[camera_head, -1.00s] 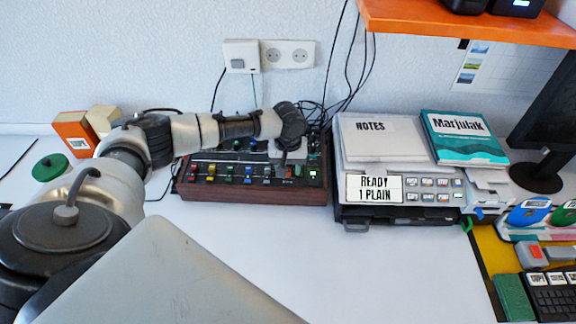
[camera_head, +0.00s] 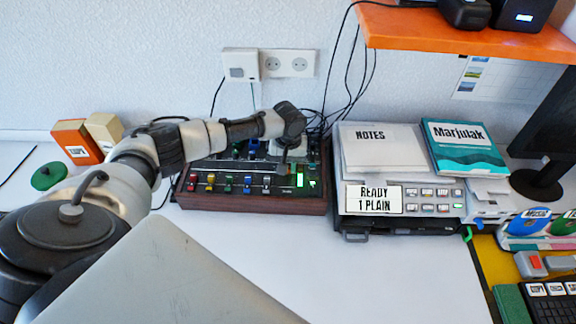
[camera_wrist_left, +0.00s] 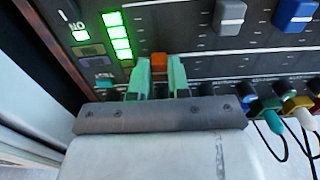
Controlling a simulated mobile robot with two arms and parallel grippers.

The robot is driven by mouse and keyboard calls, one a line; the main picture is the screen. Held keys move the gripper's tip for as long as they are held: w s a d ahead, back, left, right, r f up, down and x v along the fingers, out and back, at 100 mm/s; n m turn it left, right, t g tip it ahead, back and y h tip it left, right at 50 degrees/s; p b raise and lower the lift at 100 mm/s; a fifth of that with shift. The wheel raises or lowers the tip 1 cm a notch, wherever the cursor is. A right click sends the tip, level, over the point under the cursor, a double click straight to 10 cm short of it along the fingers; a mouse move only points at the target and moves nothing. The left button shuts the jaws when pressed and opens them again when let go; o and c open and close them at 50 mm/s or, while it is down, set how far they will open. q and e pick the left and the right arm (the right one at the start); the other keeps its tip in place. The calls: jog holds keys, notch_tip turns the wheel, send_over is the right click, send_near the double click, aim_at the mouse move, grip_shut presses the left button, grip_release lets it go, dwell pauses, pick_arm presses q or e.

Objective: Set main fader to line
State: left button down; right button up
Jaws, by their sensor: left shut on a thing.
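The mixer (camera_head: 250,203) is a dark panel with wooden sides, standing on the white table below the wall socket. My left gripper (camera_head: 284,168) is over its right part, and the hand hides part of the panel. In the left wrist view, the green fingertips (camera_wrist_left: 159,82) are shut on the orange-red main fader cap (camera_wrist_left: 159,62), one on each side. A lit green level meter (camera_wrist_left: 118,36) is beside it. The fader's line is not clearly seen. My right gripper is not in view.
Grey and blue fader caps (camera_wrist_left: 229,15) and coloured knobs are close by on the panel. A printer (camera_head: 400,205) with notes and a teal book (camera_head: 462,147) stands right of the mixer. The table in front (camera_head: 330,265) is clear.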

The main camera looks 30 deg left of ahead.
pick_arm(q)
jog(key=shift+f, duration=0.1)
jog(key=shift+s+d, duration=0.1)
jog(key=shift+s, duration=0.05)
jog(key=c, duration=1.1)
grip_release()
jog(key=shift+r, duration=0.25)
notch_tip(320, 180, up, 10)
jog(key=shift+r, duration=0.25)
